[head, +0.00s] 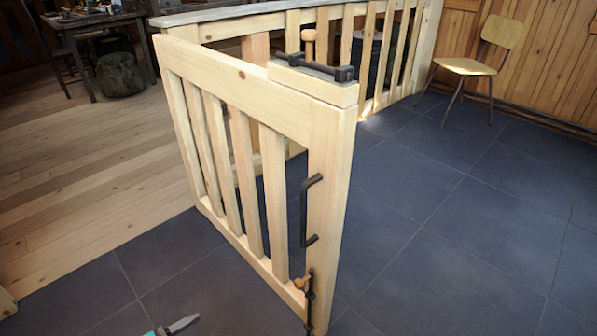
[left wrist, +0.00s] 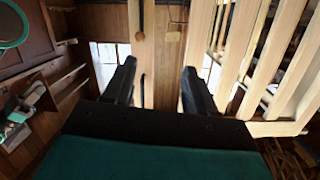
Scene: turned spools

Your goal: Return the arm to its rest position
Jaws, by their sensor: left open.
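My left gripper (left wrist: 159,68) is open in the left wrist view, its two dark fingers apart with nothing between them. In the head view only a small grey and teal part of it (head: 178,325) shows at the bottom edge, left of the gate and apart from it. The pale wooden gate (head: 240,100) stands out from the slatted railing, over the dark tiles. It carries a black handle (head: 307,210) and a dark bolt low on its end post. My right gripper is not in view.
A slatted railing (head: 420,45) runs behind the gate. A wooden chair (head: 468,66) stands at the back right near the panelled wall. A cluttered table and a dark sack (head: 120,75) are at the back left. Dark tiled floor (head: 460,220) lies clear to the right.

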